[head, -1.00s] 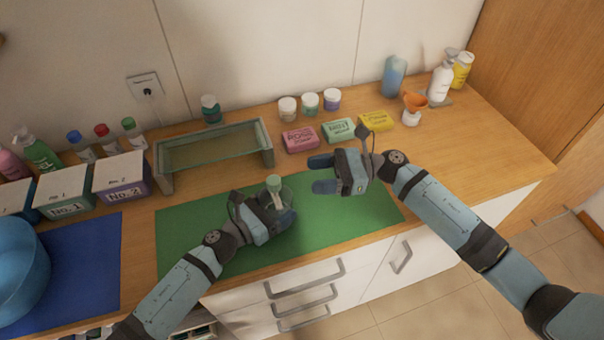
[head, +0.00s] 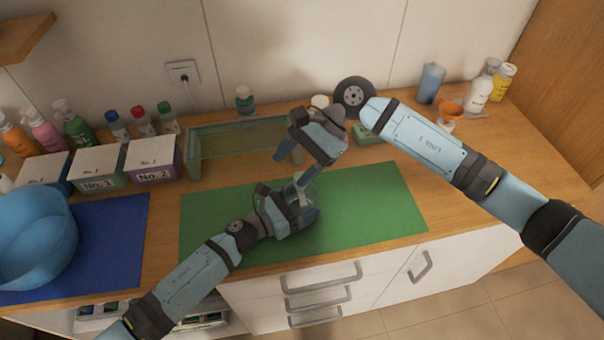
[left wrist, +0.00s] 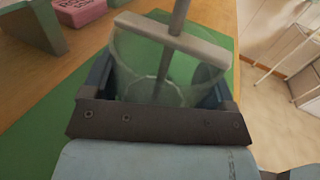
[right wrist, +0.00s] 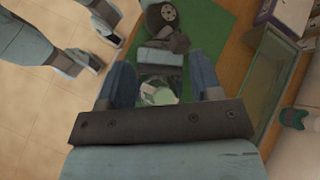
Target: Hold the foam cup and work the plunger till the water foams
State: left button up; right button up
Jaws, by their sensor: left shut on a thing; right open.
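The foam cup (head: 306,190) is clear and stands upright over the green mat (head: 385,200). My left gripper (head: 301,208) is shut around its sides; both fingers flank the clear wall in the left wrist view (left wrist: 140,65). The plunger's grey rod (left wrist: 178,15) rises from the cup, with a pale crossbar (left wrist: 175,38) over the rim. My right gripper (head: 308,160) is open just above the cup, pointing down. Whether the water foams cannot be told.
A glass-topped stand (head: 235,140) is behind the mat. A blue basin (head: 35,235) and numbered boxes (head: 152,160) are at left. A soap box (head: 370,135) is partly hidden behind my right arm. Bottles (head: 485,88) stand at back right. The mat's right part is clear.

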notch_tip(320, 180, up, 4)
jog(key=w+d+n+t+h, duration=0.1)
jog(key=w+n+t+h, duration=0.3)
jog(key=h, duration=0.5)
jog(key=t, duration=0.1)
send_over(301, 204)
jog(key=w, duration=0.4)
jog(key=shift+m, duration=0.4)
jog(key=f, duration=1.1)
jog(key=shift+s+f, duration=0.2)
